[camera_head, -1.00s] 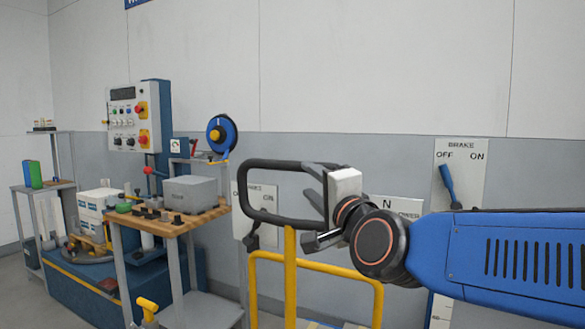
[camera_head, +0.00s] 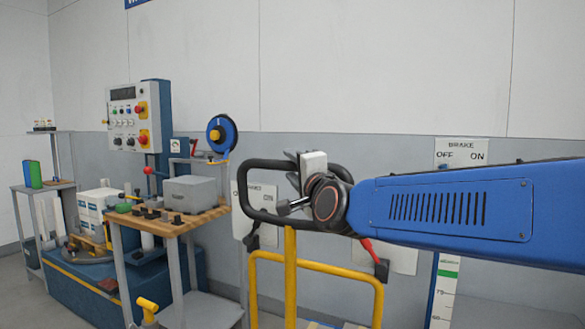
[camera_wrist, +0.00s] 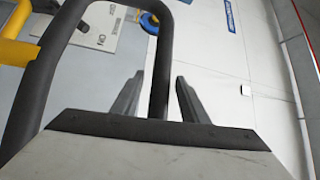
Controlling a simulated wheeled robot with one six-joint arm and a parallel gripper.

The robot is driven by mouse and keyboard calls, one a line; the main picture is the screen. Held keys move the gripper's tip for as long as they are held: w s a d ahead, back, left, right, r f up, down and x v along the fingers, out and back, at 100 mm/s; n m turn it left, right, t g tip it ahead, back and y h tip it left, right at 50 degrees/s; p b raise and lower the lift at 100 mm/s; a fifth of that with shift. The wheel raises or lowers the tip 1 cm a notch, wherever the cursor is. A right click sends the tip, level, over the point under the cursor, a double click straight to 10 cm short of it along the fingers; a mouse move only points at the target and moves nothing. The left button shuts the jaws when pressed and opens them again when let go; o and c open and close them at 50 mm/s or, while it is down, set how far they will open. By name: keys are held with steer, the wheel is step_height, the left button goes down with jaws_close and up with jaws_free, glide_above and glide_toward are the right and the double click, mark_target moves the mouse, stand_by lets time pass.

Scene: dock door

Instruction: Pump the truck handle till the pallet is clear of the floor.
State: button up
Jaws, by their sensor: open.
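The truck handle is a black rounded loop (camera_head: 243,188) on a yellow post (camera_head: 290,275), standing in the middle of the head view. My gripper (camera_head: 291,166) is at the upper right part of the loop, with its fingers open. In the wrist view my gripper (camera_wrist: 158,92) has one finger on each side of a black bar of the handle (camera_wrist: 161,50), with gaps between bar and fingers. The pallet is almost wholly below the frame; only small blue and wood-coloured bits show at the bottom edge.
A yellow guard frame (camera_head: 265,256) stands around the post. A scale with a green band (camera_head: 447,273) is at the right, under a brake panel (camera_head: 462,150). A red lever (camera_head: 368,249) shows below my arm. A workbench (camera_head: 178,226) stands to the left.

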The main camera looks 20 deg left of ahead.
jaws_close()
steer(key=shift+s, duration=0.15)
